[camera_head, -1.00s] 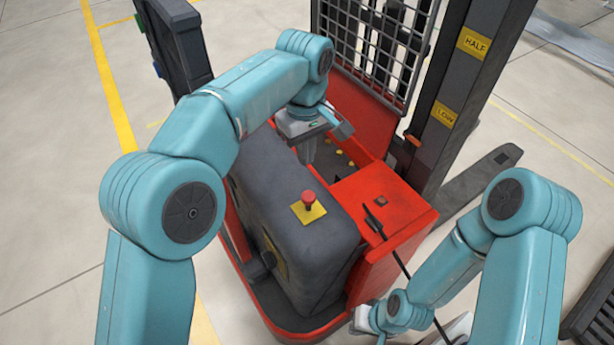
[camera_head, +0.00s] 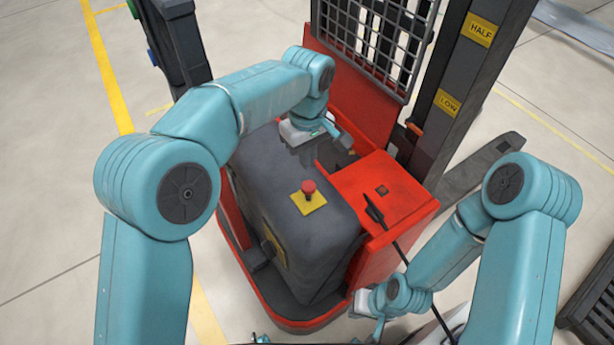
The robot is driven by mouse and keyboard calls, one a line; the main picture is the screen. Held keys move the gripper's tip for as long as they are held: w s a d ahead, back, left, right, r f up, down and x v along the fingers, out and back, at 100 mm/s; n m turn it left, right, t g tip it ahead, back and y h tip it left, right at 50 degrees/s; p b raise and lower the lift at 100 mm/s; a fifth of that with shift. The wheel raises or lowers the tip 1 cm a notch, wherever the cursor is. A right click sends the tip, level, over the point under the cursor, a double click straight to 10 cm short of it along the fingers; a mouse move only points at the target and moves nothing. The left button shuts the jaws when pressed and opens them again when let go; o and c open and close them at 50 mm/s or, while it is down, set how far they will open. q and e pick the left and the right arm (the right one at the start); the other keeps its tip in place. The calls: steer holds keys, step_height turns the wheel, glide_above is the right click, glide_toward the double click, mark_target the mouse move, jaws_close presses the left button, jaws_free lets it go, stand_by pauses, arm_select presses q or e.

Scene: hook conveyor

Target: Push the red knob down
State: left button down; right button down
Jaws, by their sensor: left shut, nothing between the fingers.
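The red knob (camera_head: 308,187) stands up on a yellow square plate (camera_head: 309,203) on top of the dark grey housing of the red forklift. My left gripper (camera_head: 318,158) is shut and empty. It is above the back part of the housing, behind the knob and apart from it, with its fingers partly hard to make out against the dark surface. My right gripper (camera_head: 376,328) is low at the front right of the forklift, far from the knob. Its fingers are small and partly cut off by the bottom edge, so its opening is unclear.
A red panel (camera_head: 385,187) with a black lever and cable lies right of the housing. A dark mast (camera_head: 455,90) with yellow labels and a mesh guard (camera_head: 375,40) rise behind. The space directly above the knob is clear.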

mark_target(308, 187)
arm_select(q)
step_height(308, 187, down, 8)
steer(key=shift+w+d+p, duration=0.1)
steer(key=shift+p, duration=0.5)
steer(key=shift+f, duration=0.1)
step_height(308, 187, down, 3)
steer(key=b, duration=0.2)
steer(key=shift+b, duration=0.3)
steer(key=shift+r, duration=0.3)
steer(key=shift+f, duration=0.1)
